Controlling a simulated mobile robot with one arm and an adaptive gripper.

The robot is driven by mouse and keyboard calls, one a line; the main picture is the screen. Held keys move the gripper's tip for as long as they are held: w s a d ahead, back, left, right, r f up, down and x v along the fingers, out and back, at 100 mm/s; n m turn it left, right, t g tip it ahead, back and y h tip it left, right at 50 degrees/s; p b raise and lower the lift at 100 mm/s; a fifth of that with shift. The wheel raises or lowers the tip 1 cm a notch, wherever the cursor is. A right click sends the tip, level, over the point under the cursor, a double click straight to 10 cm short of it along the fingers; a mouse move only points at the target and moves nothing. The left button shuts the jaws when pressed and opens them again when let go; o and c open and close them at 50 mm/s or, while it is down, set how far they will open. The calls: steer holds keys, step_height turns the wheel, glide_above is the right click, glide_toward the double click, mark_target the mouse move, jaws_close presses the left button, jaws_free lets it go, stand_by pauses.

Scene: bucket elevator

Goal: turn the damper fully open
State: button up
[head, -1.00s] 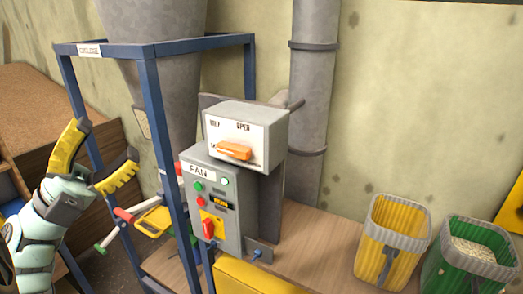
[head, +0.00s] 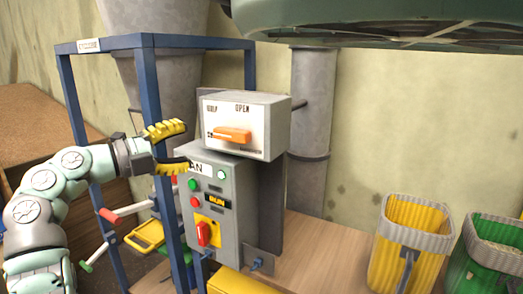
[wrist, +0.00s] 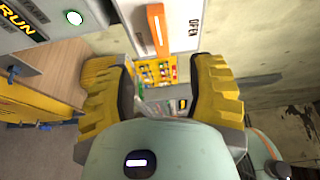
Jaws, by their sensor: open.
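The damper is an orange handle (head: 232,135) on the white front of a grey box (head: 272,125), above the fan control panel. The handle lies about level, below the printed words HALF and OPEN. In the wrist view the handle (wrist: 157,28) is at the top centre, with OPEN to its right. My gripper (head: 187,146) is open and empty, just left of the box and facing it. Its yellow fingers are spread on either side of the view in the wrist picture (wrist: 158,78). The handle is beyond the fingertips, apart from them.
The fan panel (head: 212,205) with buttons and a red switch is under the damper box. A blue frame (head: 165,100) stands close by my gripper. A yellow bin (head: 405,250) and a green bin (head: 488,262) stand at the right. A grey pipe (head: 312,110) rises behind.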

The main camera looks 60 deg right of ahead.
mark_target(226, 136)
steer(key=p+x, duration=0.4)
steer(key=x, duration=0.6)
steer(key=shift+s+r, duration=0.1)
steer(key=shift+s+d, duration=0.2)
steer(key=shift+d, duration=0.45)
steer(key=shift+c, duration=0.2)
steer(key=shift+w+a, duration=0.1)
jaws_close()
